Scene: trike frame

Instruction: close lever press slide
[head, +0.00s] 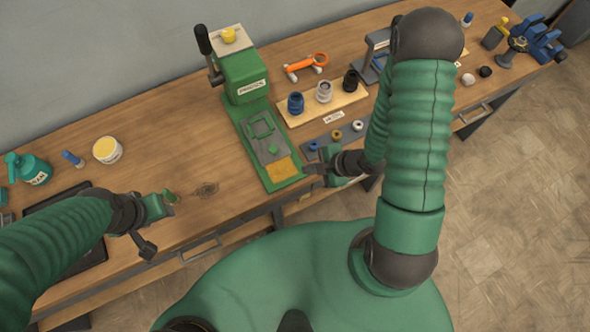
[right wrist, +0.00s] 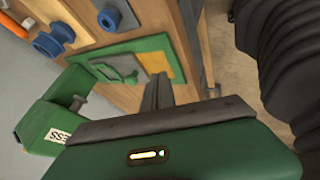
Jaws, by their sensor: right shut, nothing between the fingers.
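The green lever press (head: 246,80) stands on the bench, with its black-handled lever (head: 203,40) pointing up on its left side. Its long green base (head: 243,128) runs toward the bench's front edge and carries a grey slide plate (head: 270,150) and a yellow pad (head: 282,170) at the front end. My right gripper (head: 310,171) is shut and empty beside the base's front right corner. In the right wrist view its fingers (right wrist: 158,92) point toward the yellow pad (right wrist: 156,62); contact cannot be told. My left gripper (head: 172,197) is over the bench's front left; its finger gap is unclear.
A wooden block (head: 335,104) with several round parts and a dark tray (head: 335,138) with rings lie right of the press. A yellow-lidded tub (head: 107,150) and a teal spray bottle (head: 28,169) stand at left. The bench between tub and press is clear.

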